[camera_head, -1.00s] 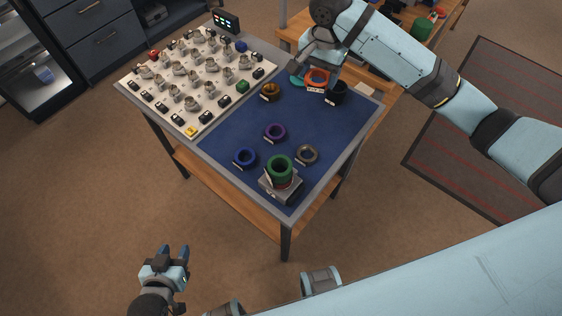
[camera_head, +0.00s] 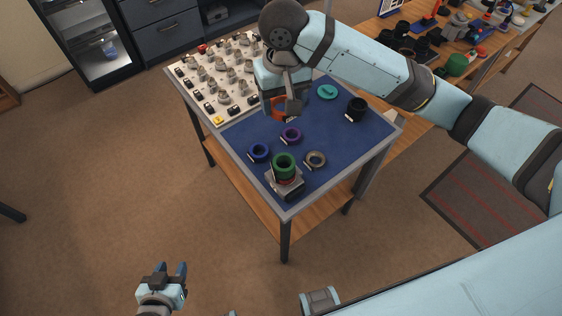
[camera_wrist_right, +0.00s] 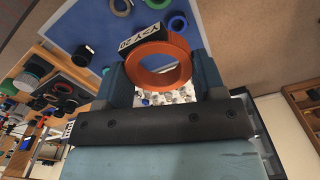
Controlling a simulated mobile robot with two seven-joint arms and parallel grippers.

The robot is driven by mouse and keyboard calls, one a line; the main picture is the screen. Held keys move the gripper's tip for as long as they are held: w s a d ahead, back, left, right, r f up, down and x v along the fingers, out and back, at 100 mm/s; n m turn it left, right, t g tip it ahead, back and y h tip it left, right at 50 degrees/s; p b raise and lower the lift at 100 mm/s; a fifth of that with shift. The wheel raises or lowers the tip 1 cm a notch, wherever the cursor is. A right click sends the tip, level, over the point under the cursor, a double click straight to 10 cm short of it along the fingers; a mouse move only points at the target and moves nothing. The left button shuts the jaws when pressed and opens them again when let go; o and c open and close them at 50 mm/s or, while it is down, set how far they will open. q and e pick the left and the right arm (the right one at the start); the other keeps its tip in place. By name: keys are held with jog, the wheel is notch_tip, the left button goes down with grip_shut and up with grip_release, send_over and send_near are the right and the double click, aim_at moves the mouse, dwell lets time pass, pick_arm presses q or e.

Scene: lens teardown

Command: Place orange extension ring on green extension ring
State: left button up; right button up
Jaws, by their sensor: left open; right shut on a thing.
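My right gripper (camera_head: 284,104) is shut on the orange extension ring (camera_head: 276,108), above the far left part of the blue mat. In the right wrist view the orange ring (camera_wrist_right: 182,68) sits between the two fingers, with a white label on a black tab at its rim. The green extension ring (camera_head: 284,171) stands on a grey block (camera_head: 285,188) at the mat's near edge, apart from the orange ring. It also seems to show at the top of the wrist view (camera_wrist_right: 178,20). My left gripper (camera_head: 170,272) is open and empty over the floor, clear of the table.
On the blue mat (camera_head: 341,139) lie a blue ring (camera_head: 258,153), a purple ring (camera_head: 291,136), a grey-brown ring (camera_head: 315,159), a teal disc (camera_head: 327,92) and a black ring (camera_head: 356,110). A white board (camera_head: 190,73) with several metal parts fills the table's left side.

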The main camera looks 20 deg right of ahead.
send_over(282, 160)
notch_tip(282, 160, down, 15)
jog(key=shift+r, duration=0.1)
jog(key=shift+f, duration=2.45)
jog(key=shift+s, duration=0.1)
jog(key=o, duration=0.9)
jog(key=shift+f, duration=0.1)
jog(key=shift+o, duration=0.2)
notch_tip(282, 160, up, 12)
jog(key=shift+r, duration=0.2)
jog(key=shift+f, duration=0.1)
